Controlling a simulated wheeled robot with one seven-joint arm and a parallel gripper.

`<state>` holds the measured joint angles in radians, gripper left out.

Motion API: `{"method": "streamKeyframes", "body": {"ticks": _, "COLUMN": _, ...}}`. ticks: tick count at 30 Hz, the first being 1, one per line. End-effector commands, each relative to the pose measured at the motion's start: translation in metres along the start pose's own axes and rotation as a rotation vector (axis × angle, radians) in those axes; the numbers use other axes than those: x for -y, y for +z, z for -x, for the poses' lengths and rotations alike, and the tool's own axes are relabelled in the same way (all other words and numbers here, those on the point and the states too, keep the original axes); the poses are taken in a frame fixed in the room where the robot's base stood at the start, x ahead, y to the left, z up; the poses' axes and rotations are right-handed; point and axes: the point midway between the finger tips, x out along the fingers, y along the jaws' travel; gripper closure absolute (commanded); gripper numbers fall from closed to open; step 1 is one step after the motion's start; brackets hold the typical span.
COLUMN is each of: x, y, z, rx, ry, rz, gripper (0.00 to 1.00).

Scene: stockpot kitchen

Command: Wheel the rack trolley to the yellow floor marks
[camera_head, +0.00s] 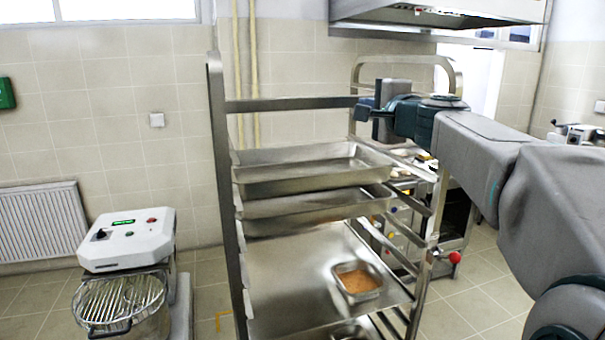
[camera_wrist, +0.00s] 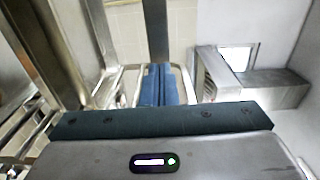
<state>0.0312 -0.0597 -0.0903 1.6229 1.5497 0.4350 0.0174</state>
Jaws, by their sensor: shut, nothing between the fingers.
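The rack trolley (camera_head: 216,170) is a tall steel frame in the middle of the head view. It carries steel trays and pans on several levels. My gripper (camera_head: 364,112) is at the height of its top crossbar, by the bar's right end. I cannot tell whether they touch. In the wrist view my gripper's blue fingers (camera_wrist: 158,84) are together with nothing between them, and steel bars show at left and behind them. A piece of yellow floor mark (camera_head: 222,317) shows on the tiles left of the trolley's lower part. The trolley's wheels are out of view.
A white machine with a wire-guarded bowl (camera_head: 122,300) stands left of the trolley. A radiator (camera_head: 40,222) is on the left wall. A cooking unit with a red knob (camera_head: 454,258) is behind right, below a steel hood (camera_head: 440,14). Open floor shows at lower right.

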Motion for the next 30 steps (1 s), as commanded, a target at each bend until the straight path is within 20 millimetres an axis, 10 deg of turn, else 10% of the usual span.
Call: {"method": "streamKeyframes", "body": {"ticks": 30, "x": 0.0, "y": 0.001, "z": -0.064, "rx": 0.002, "ry": 0.001, "rz": -0.001, "gripper": 1.0}}
